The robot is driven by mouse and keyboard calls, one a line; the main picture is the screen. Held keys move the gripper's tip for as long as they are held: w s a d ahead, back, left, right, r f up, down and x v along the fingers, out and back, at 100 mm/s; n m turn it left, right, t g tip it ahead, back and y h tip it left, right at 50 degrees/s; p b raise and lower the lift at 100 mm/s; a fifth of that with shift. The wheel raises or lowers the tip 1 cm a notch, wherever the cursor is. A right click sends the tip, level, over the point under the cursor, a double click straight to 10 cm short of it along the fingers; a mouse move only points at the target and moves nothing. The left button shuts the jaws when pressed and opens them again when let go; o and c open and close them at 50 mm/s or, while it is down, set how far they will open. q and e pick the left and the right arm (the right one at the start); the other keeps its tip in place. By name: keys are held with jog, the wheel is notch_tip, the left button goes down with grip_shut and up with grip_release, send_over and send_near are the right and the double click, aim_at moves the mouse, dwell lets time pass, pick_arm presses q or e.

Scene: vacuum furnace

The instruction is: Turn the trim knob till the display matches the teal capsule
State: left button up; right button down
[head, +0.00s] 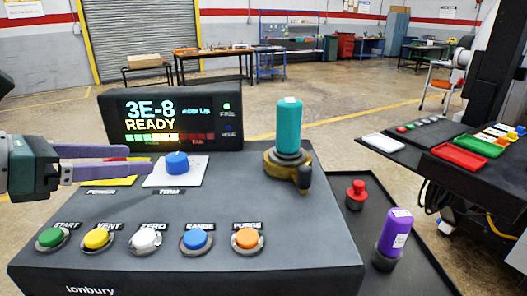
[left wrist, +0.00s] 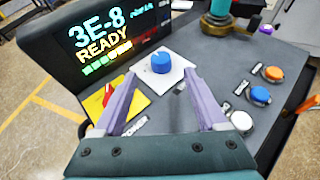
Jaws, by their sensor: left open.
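The trim knob (head: 177,163) is a blue knob on a white plate, above the TRIM label. It also shows in the left wrist view (left wrist: 161,63), just beyond my fingertips. The display (head: 170,116) reads 3E-8 and READY, with a row of coloured segments below. The teal capsule (head: 289,126) stands upright in a brass-coloured holder at the panel's right; a white label is on its top. My left gripper (head: 130,163) is open and empty, its purple fingers pointing right, left of the knob. In the left wrist view the knob lies between the finger lines, apart from them. My right gripper is not seen.
START, VENT, ZERO, RANGE and PURGE buttons (head: 146,239) line the panel's front. A yellow plate (head: 122,181) with a red part lies left of the knob. A purple capsule (head: 393,232) and a red knob (head: 355,194) stand on the dark tray at right.

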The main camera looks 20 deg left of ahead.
aim_at(176, 157)
pick_arm(q)
jog(key=x, duration=0.9)
jog(key=shift+p, duration=0.4)
jog(key=shift+r, duration=0.1)
jog(key=shift+c, duration=0.3)
grip_shut()
